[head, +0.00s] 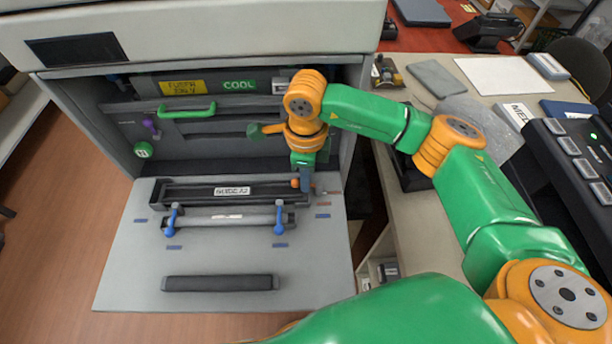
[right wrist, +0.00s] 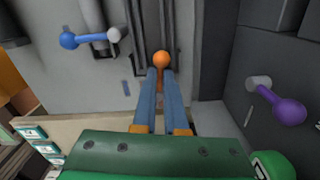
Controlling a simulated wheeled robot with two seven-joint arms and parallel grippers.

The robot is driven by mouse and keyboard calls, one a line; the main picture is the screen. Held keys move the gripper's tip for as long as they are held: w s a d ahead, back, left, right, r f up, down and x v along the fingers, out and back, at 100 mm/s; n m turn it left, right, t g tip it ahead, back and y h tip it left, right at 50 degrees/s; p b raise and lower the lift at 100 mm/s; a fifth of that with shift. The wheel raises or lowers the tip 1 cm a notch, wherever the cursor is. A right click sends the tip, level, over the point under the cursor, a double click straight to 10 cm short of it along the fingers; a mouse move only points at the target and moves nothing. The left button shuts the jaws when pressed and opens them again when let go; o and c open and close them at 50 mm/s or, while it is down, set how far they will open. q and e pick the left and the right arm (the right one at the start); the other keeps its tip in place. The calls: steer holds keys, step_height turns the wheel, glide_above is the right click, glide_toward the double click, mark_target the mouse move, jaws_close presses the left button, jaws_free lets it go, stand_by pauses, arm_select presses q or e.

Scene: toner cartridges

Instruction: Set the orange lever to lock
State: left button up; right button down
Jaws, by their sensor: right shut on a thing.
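The orange lever shows as a round orange knob (head: 295,183) at the right end of the dark slotted unit on the printer's open front door. In the right wrist view the orange knob (right wrist: 161,60) sits at the fingertips. My right gripper (head: 305,185) reaches down to the lever from above, and its two blue-grey fingers (right wrist: 161,82) are shut on the lever just below the knob. The fingers hide most of the lever's stem. I cannot read a lock mark beside it. My left gripper is not in view.
Blue levers (head: 171,220) stand on the open door (head: 130,270). A purple lever (head: 151,125) and a green handle (head: 187,111) are inside the printer, left of my arm. The purple knob (right wrist: 289,111) is close on the right in the wrist view. A cluttered table stands right.

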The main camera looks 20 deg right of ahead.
steer(key=shift+f+n+b, duration=0.4)
steer(key=shift+n+b, duration=0.2)
steer(key=shift+b, duration=0.15)
steer(key=shift+s+a+r+n+b, duration=0.1)
steer(key=shift+s+r+n+b, duration=0.1)
steer(key=shift+n+b, duration=0.15)
steer(key=shift+s+r+n, duration=0.1)
steer(key=shift+r+n, duration=0.05)
steer(key=shift+n, duration=0.1)
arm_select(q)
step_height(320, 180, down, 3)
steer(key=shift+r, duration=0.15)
arm_select(e)
steer(key=c, duration=1)
jaws_free()
